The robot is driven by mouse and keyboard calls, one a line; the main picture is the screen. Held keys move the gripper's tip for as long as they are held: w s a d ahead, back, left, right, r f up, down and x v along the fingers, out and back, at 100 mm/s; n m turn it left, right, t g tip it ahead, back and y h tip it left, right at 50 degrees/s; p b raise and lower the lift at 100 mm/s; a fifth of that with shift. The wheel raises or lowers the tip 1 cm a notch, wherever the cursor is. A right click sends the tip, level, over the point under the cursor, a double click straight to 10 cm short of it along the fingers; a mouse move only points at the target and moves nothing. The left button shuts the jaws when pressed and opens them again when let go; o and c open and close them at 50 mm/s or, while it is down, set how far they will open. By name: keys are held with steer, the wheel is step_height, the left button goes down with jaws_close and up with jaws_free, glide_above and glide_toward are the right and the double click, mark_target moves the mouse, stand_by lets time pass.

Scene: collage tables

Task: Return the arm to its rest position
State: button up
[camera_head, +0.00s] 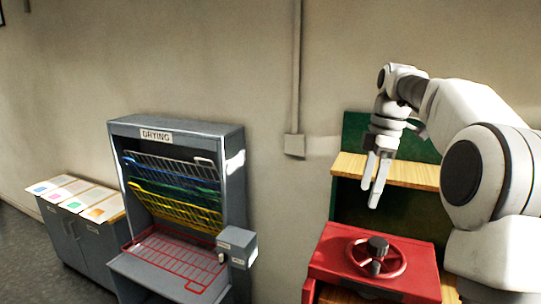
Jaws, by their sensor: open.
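My gripper (374,181) hangs from my raised white arm at the right of the view. Its two fingers point down and are apart, with nothing between them. It is above and in front of the red press (335,250) with its red handwheel (377,258), and appears clear of the wheel. Behind it is a wooden shelf (415,176) on a dark green unit.
A grey drying rack (235,190) labelled DRYING stands left of centre, with coloured wire shelves and a small grey box (237,246) at its side. A low grey cabinet (90,240) at far left bears several cards (50,185). My arm fills the right side.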

steer(key=s+a+f+m+t+h+b, duration=0.1)
steer(key=s+a+f+m+t+b, duration=0.2)
steer(key=s+m, duration=0.5)
steer(key=s+a+f+m+t+h+b, duration=0.15)
steer(key=s+a+m, duration=0.25)
steer(key=s, duration=0.9)
steer(key=s+a+f+m+t+y, duration=0.1)
steer(key=s+f+m, duration=0.3)
steer(key=s+f, duration=0.3)
steer(key=shift+f, duration=0.5)
